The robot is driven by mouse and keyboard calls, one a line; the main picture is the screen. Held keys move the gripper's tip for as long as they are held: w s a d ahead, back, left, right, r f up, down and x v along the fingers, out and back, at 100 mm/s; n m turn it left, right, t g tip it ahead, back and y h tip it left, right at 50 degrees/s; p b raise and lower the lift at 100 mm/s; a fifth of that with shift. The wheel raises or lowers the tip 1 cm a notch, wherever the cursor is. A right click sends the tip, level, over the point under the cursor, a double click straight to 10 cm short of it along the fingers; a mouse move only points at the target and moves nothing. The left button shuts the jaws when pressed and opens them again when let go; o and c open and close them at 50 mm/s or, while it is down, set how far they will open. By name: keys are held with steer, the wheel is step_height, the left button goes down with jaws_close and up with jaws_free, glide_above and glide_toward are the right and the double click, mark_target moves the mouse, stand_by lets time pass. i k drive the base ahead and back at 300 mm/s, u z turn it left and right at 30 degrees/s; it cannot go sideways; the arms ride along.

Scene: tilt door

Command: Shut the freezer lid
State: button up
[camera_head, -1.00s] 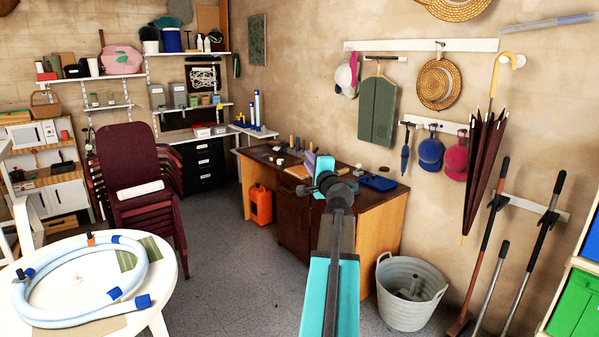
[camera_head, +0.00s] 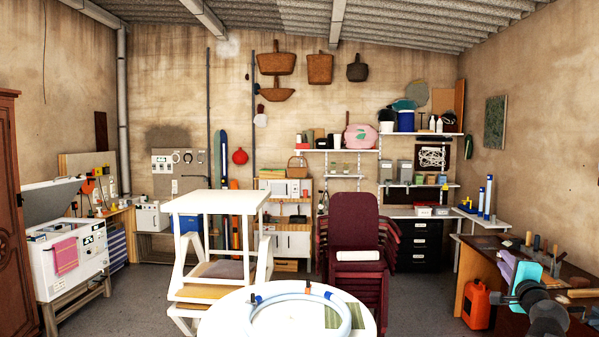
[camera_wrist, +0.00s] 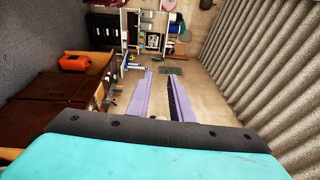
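The white chest freezer (camera_head: 72,268) stands at the far left of the head view, with a pink cloth hanging on its front. Its lid (camera_head: 52,199) is raised and tilted, showing a grey inner side, and the chest is open with contents visible at the top. My gripper (camera_head: 507,265) is at the lower right of the head view, far across the room from the freezer. In the wrist view, its two purple fingers (camera_wrist: 160,80) are apart with nothing between them. The freezer is not seen in the wrist view.
A round white table (camera_head: 225,318) with a coiled hose stands in front, a white table and chair (camera_head: 220,205) behind it. Stacked maroon chairs (camera_head: 354,235) are in the middle. A wooden workbench (camera_head: 478,258) is at right. Grey floor shows between the freezer and white furniture.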

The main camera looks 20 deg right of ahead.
mark_target(47, 201)
steer(key=u, duration=0.65)
steer(key=i, duration=6.5)
